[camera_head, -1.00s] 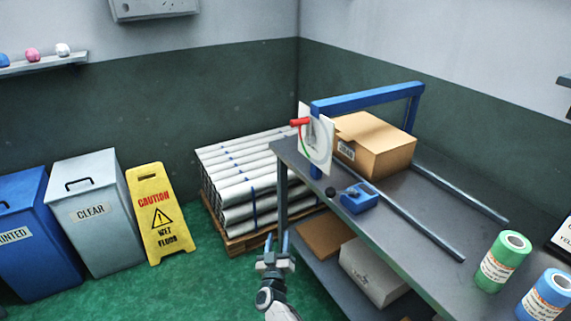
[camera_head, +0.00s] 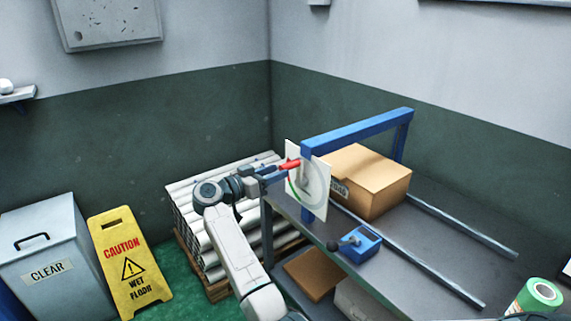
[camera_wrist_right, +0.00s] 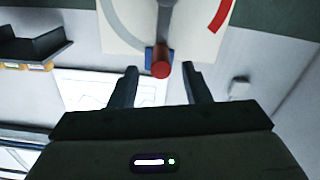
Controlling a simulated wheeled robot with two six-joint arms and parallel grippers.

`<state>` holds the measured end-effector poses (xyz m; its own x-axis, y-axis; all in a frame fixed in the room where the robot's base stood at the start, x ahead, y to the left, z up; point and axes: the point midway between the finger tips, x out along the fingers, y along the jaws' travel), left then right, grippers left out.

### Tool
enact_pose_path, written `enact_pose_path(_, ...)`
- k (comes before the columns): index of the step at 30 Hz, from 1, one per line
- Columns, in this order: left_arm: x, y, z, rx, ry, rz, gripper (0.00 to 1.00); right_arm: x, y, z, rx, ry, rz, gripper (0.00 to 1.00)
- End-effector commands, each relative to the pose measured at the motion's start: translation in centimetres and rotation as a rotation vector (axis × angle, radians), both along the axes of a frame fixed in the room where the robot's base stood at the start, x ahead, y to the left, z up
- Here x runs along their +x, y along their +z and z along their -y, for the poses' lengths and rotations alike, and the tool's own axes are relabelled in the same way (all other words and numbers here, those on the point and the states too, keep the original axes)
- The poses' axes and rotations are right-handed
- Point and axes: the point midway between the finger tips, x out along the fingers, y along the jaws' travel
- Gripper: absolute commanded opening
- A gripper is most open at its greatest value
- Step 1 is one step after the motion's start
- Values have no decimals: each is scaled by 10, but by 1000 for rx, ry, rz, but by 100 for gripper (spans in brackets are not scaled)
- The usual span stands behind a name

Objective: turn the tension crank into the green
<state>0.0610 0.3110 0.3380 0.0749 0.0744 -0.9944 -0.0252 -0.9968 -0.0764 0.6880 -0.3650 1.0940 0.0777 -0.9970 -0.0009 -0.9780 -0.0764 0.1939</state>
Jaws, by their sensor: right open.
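The tension crank has a red handle (camera_head: 290,165) in front of a white dial plate (camera_head: 318,190) on the blue frame (camera_head: 358,130) at the bench's near end. A green arc shows on the dial's left side. My right gripper (camera_head: 274,172) is at the red handle, its jaws pointing at it. In the right wrist view the red handle (camera_wrist_right: 161,69) lies between the open fingertips, with gaps on both sides. The grey crank arm (camera_wrist_right: 166,20) runs up from it, with a red arc to its right. My left gripper is not in view.
A cardboard box (camera_head: 365,180) sits on the bench behind the dial. A blue block with a black knob (camera_head: 357,243) stands on the bench close to the dial. Stacked white rolls (camera_head: 190,205) lie beside the bench. A yellow caution sign (camera_head: 127,262) stands to the left.

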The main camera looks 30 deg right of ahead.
Motion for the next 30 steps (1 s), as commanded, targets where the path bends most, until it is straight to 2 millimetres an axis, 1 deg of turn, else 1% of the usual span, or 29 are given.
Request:
enact_pose_path(1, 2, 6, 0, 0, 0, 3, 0, 0, 3, 10, -2, -2, -2, 43)
enact_pose_path(3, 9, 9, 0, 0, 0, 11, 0, 1, 3, 22, -3, -3, -2, 43)
enact_pose_path(6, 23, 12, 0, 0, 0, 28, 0, 2, 2, 34, -2, -2, -2, 43)
enact_pose_path(9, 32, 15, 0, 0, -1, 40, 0, 3, 1, 42, -1, 0, -1, 43)
enact_pose_path(13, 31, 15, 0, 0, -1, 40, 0, 4, 0, 46, -1, 0, 0, 43)
enact_pose_path(19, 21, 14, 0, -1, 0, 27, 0, 4, -1, 46, -1, 1, -1, 43)
enact_pose_path(20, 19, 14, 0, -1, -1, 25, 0, 4, -1, 46, -1, 0, -1, 41)
enact_pose_path(21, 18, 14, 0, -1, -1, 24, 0, 4, -1, 46, -1, 1, -1, 33)
enact_pose_path(26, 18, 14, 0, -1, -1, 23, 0, 4, -1, 46, -1, 0, -1, 2)
enact_pose_path(27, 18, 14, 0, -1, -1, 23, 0, 4, -1, 46, -1, 0, -1, 0)
enact_pose_path(30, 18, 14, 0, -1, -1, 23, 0, 4, -1, 46, -1, 0, -1, 0)
